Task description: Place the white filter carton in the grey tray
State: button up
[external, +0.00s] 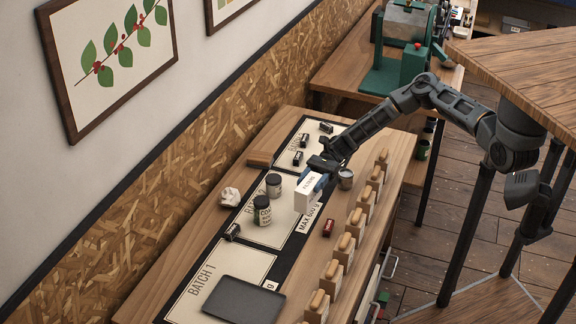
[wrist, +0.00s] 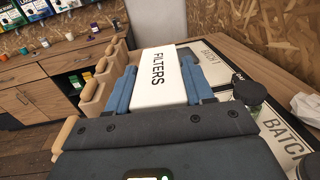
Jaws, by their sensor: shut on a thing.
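The white filter carton (external: 308,194), marked FILTERS, is held in my gripper (external: 319,176) over the middle of the bench. In the wrist view the carton (wrist: 160,76) sits between the two blue fingers of my gripper (wrist: 161,88), which are shut on its sides. It appears raised above the bench, though its underside is hidden. The grey tray (external: 239,300) lies flat and empty on the BATCH 1 mat at the near end of the bench, apart from the carton.
Two dark-lidded jars (external: 263,211) (external: 274,187) stand left of the carton. A small red box (external: 328,228), a metal can (external: 345,179), small black boxes (external: 233,232) and crumpled paper (external: 230,197) are nearby.

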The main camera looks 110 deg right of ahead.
jog(key=shift+s+d, duration=0.1)
jog(key=w+d+f+b+x, duration=0.1)
jog(key=w+d+b+x, duration=0.1)
jog(key=b+x, duration=0.95)
jog(key=n+g+y+b, duration=0.1)
jog(key=b, duration=0.6)
send_over(256, 304)
notch_tip(256, 304, down, 5)
jog(key=shift+a+f, duration=0.1)
jog(key=shift+f, duration=2.05)
jog(key=o, duration=1.1)
jog(key=shift+f, duration=0.15)
